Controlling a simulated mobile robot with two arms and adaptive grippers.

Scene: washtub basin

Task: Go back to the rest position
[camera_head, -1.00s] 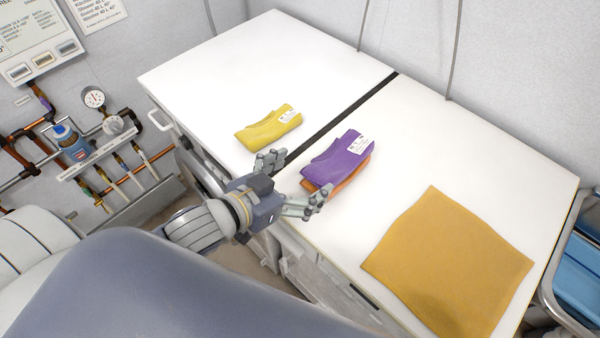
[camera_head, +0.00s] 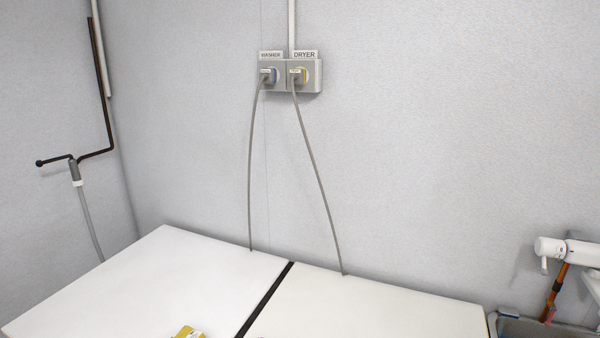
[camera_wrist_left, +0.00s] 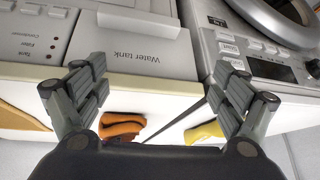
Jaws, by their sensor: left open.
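My left gripper (camera_wrist_left: 160,66) shows only in the left wrist view. Its two fingers are spread wide and nothing is between them. Beyond it, an orange folded cloth (camera_wrist_left: 122,128) and a yellow folded cloth (camera_wrist_left: 205,131) lie on the white machine tops, apart from the fingers. Part of an ochre cloth (camera_wrist_left: 18,114) shows at the left edge of that view. In the head view, only a bit of the yellow cloth (camera_head: 186,333) shows at the bottom edge. The purple cloth cannot be made out now. My right gripper is in neither view.
The white machine tops (camera_head: 150,285) have a dark gap between them. Two grey cords run from wall sockets (camera_head: 290,76) down behind. The wrist view shows a water tank drawer (camera_wrist_left: 130,45) and a control panel (camera_wrist_left: 250,60).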

